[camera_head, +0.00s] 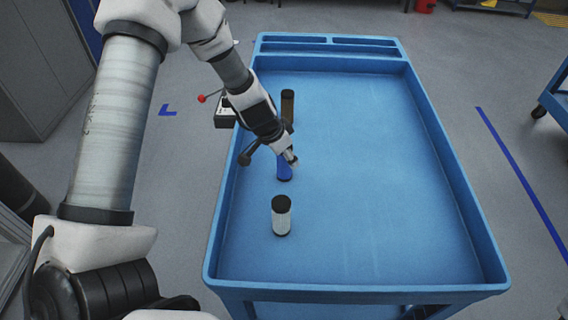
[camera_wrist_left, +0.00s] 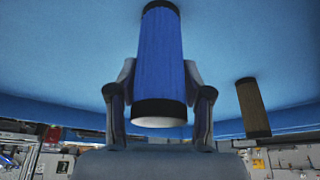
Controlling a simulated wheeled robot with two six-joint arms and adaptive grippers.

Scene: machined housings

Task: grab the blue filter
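The blue filter (camera_head: 284,173) stands upright in the blue cart tray in the head view. It also shows in the left wrist view (camera_wrist_left: 160,60), with a black band and pale face at its near end. My left gripper (camera_head: 293,160) is at the filter's upper part and hides some of it. In the left wrist view its two fingers (camera_wrist_left: 160,85) flank the filter on both sides. No clear gap shows between fingers and filter, but I cannot tell whether they press on it. My right gripper is not in view.
A white filter (camera_head: 282,216) with dark ends stands nearer in the tray (camera_head: 400,278). A brown filter (camera_head: 288,106) stands farther back and shows in the wrist view (camera_wrist_left: 252,108). The tray's right side is clear. A box with a red-knobbed lever (camera_head: 224,112) is beyond the left rim.

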